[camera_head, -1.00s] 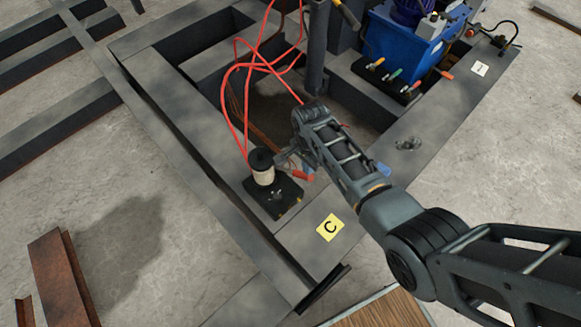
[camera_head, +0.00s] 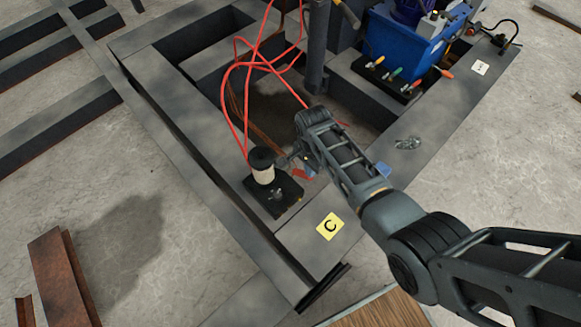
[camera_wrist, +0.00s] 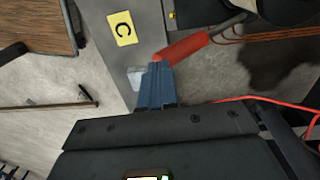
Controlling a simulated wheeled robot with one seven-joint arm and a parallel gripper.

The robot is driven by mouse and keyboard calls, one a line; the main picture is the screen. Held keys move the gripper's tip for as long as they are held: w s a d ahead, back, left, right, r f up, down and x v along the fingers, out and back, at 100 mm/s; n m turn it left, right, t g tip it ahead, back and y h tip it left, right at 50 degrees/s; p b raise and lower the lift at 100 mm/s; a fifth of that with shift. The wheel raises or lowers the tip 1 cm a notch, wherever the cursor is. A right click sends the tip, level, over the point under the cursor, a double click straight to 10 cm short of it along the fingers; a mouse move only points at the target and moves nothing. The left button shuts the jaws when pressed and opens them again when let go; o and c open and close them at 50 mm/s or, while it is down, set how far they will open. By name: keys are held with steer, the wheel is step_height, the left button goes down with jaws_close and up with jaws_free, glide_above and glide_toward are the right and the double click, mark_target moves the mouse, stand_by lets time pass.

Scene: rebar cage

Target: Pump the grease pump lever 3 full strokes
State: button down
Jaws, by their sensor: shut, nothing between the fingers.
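The grease pump (camera_head: 263,172) is a pale cylinder with a black cap on a black base plate, upright on the steel frame. Its lever ends in a red handle (camera_head: 301,174), partly hidden by my arm in the head view. In the wrist view the red handle (camera_wrist: 184,48) slants across the top, and its near end is at the tips of my gripper (camera_wrist: 157,68). The blue-grey fingers are shut with nothing between them. I cannot tell whether they touch the handle. In the head view the gripper is mostly hidden behind my wrist.
A yellow C label (camera_head: 329,226) lies on the steel frame in front of the pump. Red hoses (camera_head: 228,100) loop up from the pump. A blue unit (camera_head: 405,45) with several coloured levers stands at the back right. A dark upright post (camera_head: 318,45) rises behind my wrist.

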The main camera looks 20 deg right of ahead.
steer(key=shift+s+d+f, duration=0.1)
steer(key=shift+s+f, duration=0.35)
steer(key=shift+f, duration=0.05)
steer(key=shift+s+d+f, duration=0.15)
steer(key=shift+s+f, duration=0.3)
steer(key=shift+f, duration=0.2)
steer(key=shift+s+d+f+b, duration=0.15)
steer(key=shift+s+f+b, duration=0.2)
steer(key=shift+f, duration=0.1)
steer(key=shift+s+f, duration=0.1)
stand_by(0.4)
steer(key=shift+s+d+f, duration=0.1)
steer(key=shift+s+f, duration=0.2)
steer(key=shift+f, duration=0.2)
